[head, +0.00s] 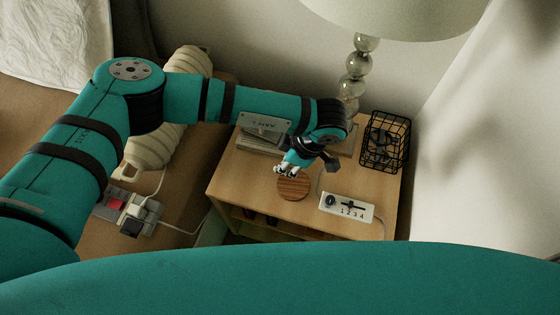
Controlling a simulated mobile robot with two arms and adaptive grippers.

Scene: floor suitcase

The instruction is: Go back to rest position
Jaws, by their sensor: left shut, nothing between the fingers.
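My left arm reaches in from the left over the small wooden table (225,185). My left gripper (287,172) is shut and empty, over or just above the round striped wooden coaster (293,187). I cannot tell whether it touches the coaster. The gripper is small in view and partly hidden by its own wrist. My right gripper is not in view; a large teal arm part crosses the bottom of the picture.
A white switch box (346,207) with numbers sits right of the coaster. A black wire basket (385,142) and a lamp (356,68) stand behind. Books (258,146) lie under my left forearm. A power strip (130,212) with plugs is at the left.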

